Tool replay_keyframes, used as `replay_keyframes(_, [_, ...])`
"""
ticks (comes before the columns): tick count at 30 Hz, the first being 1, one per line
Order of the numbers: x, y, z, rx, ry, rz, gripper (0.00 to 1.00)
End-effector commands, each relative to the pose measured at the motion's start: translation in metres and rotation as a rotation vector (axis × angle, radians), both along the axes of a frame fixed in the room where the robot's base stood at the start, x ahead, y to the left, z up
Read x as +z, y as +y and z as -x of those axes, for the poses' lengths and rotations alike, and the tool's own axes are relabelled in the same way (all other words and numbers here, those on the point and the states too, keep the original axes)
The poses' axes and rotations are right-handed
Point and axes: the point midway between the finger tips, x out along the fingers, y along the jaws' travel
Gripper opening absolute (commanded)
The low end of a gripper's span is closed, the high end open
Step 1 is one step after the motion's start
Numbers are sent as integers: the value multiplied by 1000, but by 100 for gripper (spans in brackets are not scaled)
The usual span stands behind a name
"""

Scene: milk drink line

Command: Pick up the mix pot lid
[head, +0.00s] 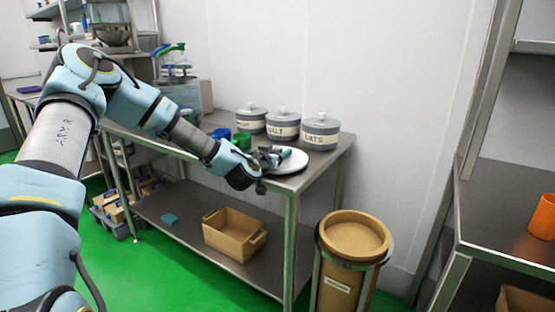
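A round white disc (296,165), which looks like the mix pot lid, lies flat near the front right corner of the steel table (325,168). My gripper (276,157) is over the left part of the disc and hides part of it, including any knob there. Its dark fingers are small and partly mixed with a teal shape. I cannot tell whether they are open, shut or touching the disc.
Lidded grey jars (320,131) stand behind the disc. A green cup (242,141) and a blue cup (221,133) stand behind my forearm. A brown bin (340,280) stands right of the table. A brown crate (222,240) sits on the lower shelf.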

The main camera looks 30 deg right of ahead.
Motion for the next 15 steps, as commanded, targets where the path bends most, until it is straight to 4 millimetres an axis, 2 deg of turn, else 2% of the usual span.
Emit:
replay_keyframes(2, [0, 0, 0, 0, 0, 0, 63])
replay_keyframes(15, [0, 0, 0, 0, 0, 0, 13])
